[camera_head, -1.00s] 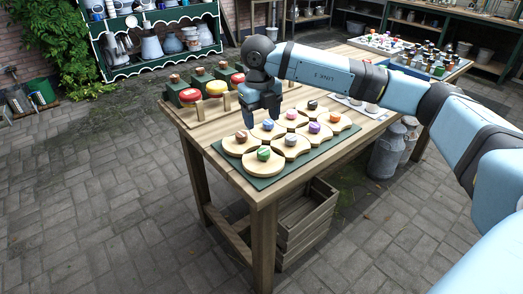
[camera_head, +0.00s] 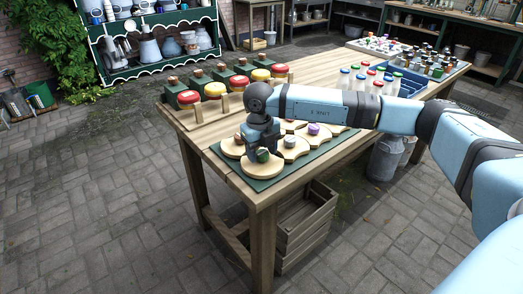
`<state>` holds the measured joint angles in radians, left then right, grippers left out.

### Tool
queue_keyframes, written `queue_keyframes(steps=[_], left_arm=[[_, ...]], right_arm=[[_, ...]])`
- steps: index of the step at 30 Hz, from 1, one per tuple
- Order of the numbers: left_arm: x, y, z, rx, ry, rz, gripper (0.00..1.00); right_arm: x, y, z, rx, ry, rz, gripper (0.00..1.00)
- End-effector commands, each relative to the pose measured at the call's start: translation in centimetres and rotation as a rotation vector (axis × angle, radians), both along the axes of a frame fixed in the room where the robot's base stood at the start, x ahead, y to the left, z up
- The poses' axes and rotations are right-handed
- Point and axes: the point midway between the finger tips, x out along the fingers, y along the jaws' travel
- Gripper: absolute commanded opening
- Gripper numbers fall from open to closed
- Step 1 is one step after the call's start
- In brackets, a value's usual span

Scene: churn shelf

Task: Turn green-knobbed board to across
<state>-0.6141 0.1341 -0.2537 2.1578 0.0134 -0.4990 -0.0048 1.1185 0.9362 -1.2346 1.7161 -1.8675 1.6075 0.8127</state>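The green-knobbed board (camera_head: 262,170) is a round pale wooden disc at the near left corner of the dark green mat (camera_head: 318,156). Its green knob (camera_head: 262,156) shows between the fingers of my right gripper (camera_head: 260,155). The gripper points down over the board, with its fingers on either side of the knob; I cannot tell whether they press on it. Other wooden boards with coloured knobs, such as the purple-knobbed one (camera_head: 313,128), lie close around it. Some are partly hidden by my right arm. My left gripper is not in view.
Bottles with coloured caps and a blue crate (camera_head: 412,83) stand at the back right. A wooden crate (camera_head: 305,225) and milk cans (camera_head: 385,158) are below the table (camera_head: 215,135).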

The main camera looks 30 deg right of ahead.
Motion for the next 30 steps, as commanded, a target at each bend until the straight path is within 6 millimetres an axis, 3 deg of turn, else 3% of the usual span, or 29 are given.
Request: queue_keyframes(steps=[1,5,17,30], left_arm=[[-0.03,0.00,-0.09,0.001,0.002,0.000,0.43],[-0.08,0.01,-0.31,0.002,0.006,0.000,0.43],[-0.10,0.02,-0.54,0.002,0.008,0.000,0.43],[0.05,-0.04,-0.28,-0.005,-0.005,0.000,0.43]], right_arm=[[0.00,0.01,0.01,0.000,0.000,0.000,0.44],[0.01,0.01,0.03,0.000,0.000,0.000,0.16],[0.02,0.02,0.02,0.000,0.000,0.062,0.16],[0.00,0.06,-0.04,0.000,-0.002,0.411,0.16]])
